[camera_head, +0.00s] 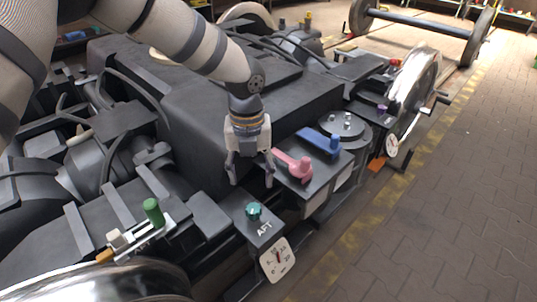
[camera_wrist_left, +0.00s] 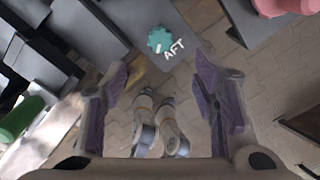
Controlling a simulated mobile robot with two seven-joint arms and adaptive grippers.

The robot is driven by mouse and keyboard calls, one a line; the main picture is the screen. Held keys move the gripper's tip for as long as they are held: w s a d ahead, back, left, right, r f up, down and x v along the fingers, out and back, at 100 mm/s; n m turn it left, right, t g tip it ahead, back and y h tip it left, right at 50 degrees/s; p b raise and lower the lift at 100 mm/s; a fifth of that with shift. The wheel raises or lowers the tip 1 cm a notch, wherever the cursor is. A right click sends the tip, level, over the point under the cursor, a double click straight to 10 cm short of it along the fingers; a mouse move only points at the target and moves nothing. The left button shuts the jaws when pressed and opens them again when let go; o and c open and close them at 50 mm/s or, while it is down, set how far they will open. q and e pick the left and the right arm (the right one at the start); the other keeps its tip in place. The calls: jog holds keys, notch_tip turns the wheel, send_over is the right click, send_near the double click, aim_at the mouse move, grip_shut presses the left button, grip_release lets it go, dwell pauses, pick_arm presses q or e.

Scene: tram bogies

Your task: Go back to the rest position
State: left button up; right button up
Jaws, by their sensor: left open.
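My left gripper (camera_head: 250,170) hangs open and empty, pointing down over the bogie (camera_head: 235,105). Its two fingers also show spread apart in the left wrist view (camera_wrist_left: 165,105), with nothing between them. A teal knob (camera_head: 253,211) on the box marked AFT is just below and in front of it, apart from the fingers; the knob shows at the top of the left wrist view (camera_wrist_left: 159,39). A pink lever (camera_head: 294,166) is close to the right of the gripper, and a blue lever (camera_head: 322,141) lies beyond it.
A white dial gauge (camera_head: 277,260) is below the AFT box. A green cylinder (camera_head: 153,212) stands at the left. Large shiny wheels are at the lower left (camera_head: 95,285) and right (camera_head: 418,85). A wheelset (camera_head: 420,22) stands behind. Paved floor (camera_head: 440,210) at the right is clear.

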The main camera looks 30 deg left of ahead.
pick_arm(q)
jog(key=s+d+f+n+g+h+p, duration=0.1)
jog(key=s+d+f+n+p, duration=0.15)
jog(key=s+n, duration=0.4)
jog(key=s+d+f+n+g+h+p, duration=0.1)
jog(key=s+d+f+n+p, duration=0.2)
jog(key=s, duration=0.7)
jog(key=s+d+f+n+g+h+p, duration=0.1)
jog(key=s+d+f+n, duration=0.2)
jog(key=s+f+n, duration=0.4)
jog(key=s+a+r+n+y+p, duration=0.1)
jog(key=s+a+r+n+p, duration=0.1)
jog(key=s+n, duration=0.5)
jog(key=s+a+r+n+y+p, duration=0.2)
jog(key=s+a+r+n, duration=0.2)
jog(key=s+n, duration=0.3)
jog(key=s, duration=0.5)
jog(key=shift+s+a+r+t, duration=0.3)
jog(key=shift+s, duration=0.1)
pick_arm(e)
jog(key=w+r+t, duration=0.3)
jog(key=w+r, duration=0.6)
jog(key=r, duration=0.2)
jog(key=shift+w+r+t, duration=0.25)
jog(key=shift+t, duration=0.05)
